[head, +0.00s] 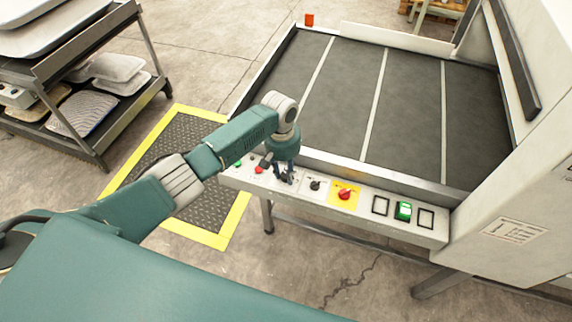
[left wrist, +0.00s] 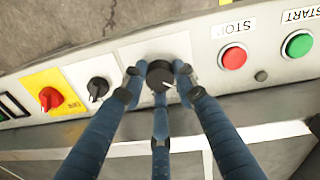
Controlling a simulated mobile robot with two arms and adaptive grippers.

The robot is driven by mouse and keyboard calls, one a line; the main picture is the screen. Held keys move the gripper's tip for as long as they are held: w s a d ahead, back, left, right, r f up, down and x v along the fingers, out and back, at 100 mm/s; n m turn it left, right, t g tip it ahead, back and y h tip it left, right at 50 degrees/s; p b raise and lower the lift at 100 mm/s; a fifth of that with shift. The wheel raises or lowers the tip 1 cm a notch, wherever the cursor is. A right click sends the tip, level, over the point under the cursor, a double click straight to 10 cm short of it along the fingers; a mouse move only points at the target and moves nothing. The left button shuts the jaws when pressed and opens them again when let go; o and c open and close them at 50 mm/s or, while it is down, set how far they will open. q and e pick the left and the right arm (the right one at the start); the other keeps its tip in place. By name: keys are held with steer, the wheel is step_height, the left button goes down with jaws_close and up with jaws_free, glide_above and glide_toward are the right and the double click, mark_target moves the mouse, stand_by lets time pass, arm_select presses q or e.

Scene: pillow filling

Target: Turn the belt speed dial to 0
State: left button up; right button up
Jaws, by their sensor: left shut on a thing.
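A black round dial (left wrist: 159,76) with a white pointer mark sits on the pale control panel (left wrist: 130,60). Its mark points to the lower right in the left wrist view. My left gripper (left wrist: 158,83) has its dark fingers around this dial, shut on it. In the head view my left gripper (head: 284,174) points down onto the panel (head: 375,225) and hides most of the dial. Any scale or label of the dial is not readable. A second black knob (left wrist: 97,89) is beside it; it also shows in the head view (head: 315,185). My right gripper is not in view.
A red switch on yellow (head: 345,194) and a lit green switch (head: 403,211) are to the right on the panel. A red STOP button (left wrist: 233,58) and green START button (left wrist: 298,44) are nearby. The dark belt (head: 350,95) lies behind. A shelf rack (head: 100,140) stands left.

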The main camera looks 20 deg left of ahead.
mark_target(284, 176)
arm_select(q)
steer(key=n+p, duration=0.1)
steer(key=n, duration=0.1)
steer(key=n+p, duration=0.1)
steer(key=p, duration=0.1)
steer(key=shift+s+d+r+n+p, duration=0.1)
steer(key=shift+s+r+n+p, duration=0.1)
steer(key=shift+n+p, duration=0.15)
steer(key=n+p, duration=0.1)
steer(key=n, duration=0.1)
steer(key=shift+f+n+p, duration=0.15)
steer(key=shift+n+p, duration=0.2)
steer(key=shift+p, duration=0.05)
steer(key=shift+n+p, duration=0.3)
steer(key=shift+n, duration=0.3)
steer(key=shift+f, duration=0.1)
steer(key=o, duration=1.1)
steer(key=shift+o, duration=0.2)
steer(key=shift+w, duration=0.1)
step_height(284, 176, up, 12)
steer(key=shift+s+a, duration=0.2)
steer(key=shift+s, duration=0.1)
